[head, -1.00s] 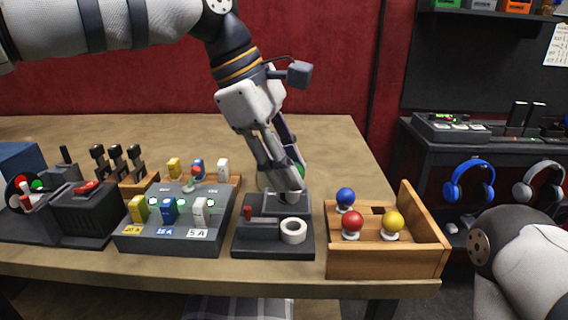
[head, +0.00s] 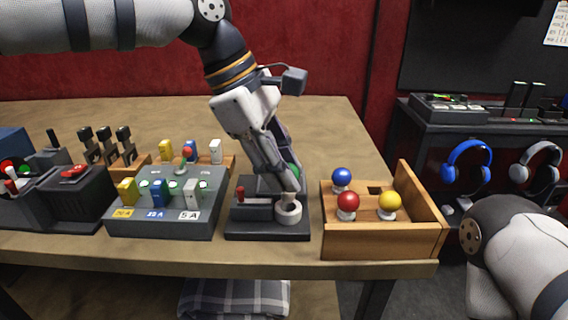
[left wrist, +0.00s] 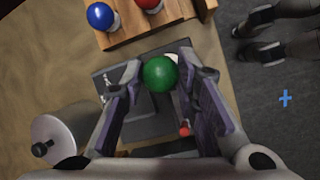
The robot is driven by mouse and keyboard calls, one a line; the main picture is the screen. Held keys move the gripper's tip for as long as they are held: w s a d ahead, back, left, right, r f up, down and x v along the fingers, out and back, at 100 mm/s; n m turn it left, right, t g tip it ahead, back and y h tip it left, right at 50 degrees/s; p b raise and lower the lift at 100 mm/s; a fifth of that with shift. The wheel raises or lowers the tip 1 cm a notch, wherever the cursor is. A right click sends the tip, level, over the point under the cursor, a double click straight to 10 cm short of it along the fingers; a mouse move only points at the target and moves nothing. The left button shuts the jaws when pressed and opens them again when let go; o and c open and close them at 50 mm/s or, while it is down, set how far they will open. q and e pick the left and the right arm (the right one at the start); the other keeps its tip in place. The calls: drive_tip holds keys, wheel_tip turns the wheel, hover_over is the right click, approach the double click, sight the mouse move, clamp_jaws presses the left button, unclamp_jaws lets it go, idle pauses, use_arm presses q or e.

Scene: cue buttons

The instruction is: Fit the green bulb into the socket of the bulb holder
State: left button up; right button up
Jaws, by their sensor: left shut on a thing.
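The green bulb (head: 294,171) is partly hidden behind the fingers of my left gripper (head: 284,186) in the head view. The left gripper (left wrist: 159,88) is shut on the green bulb (left wrist: 160,74), whose round top shows between the fingers in the left wrist view. The bulb's pale base shows just above the white ring-shaped socket (head: 288,214) at the front right of the dark bulb holder (head: 262,237). I cannot tell whether the base touches or enters the socket. My right gripper is not seen in the head view.
A wooden box (head: 375,246) with a blue bulb (head: 341,176), red bulb (head: 348,201) and yellow bulb (head: 389,201) stands to the right. A grey fuse panel (head: 165,218) stands close on the left. A silver cylinder (left wrist: 66,138) shows in the left wrist view.

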use_arm(q)
drive_tip(key=shift+f+p, duration=0.3)
drive_tip(key=shift+f, duration=0.1)
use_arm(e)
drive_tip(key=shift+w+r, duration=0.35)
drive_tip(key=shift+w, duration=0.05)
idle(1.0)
use_arm(q)
drive_tip(key=shift+f, duration=1.15)
idle(0.9)
drive_tip(key=o, duration=1)
drive_tip(key=shift+o, duration=0.9)
drive_tip(key=shift+r, duration=0.1)
wheel_tip(320, 180, up, 2)
drive_tip(key=shift+r, duration=0.2)
drive_tip(key=shift+r+p, duration=0.45)
drive_tip(key=shift+r, duration=1.8)
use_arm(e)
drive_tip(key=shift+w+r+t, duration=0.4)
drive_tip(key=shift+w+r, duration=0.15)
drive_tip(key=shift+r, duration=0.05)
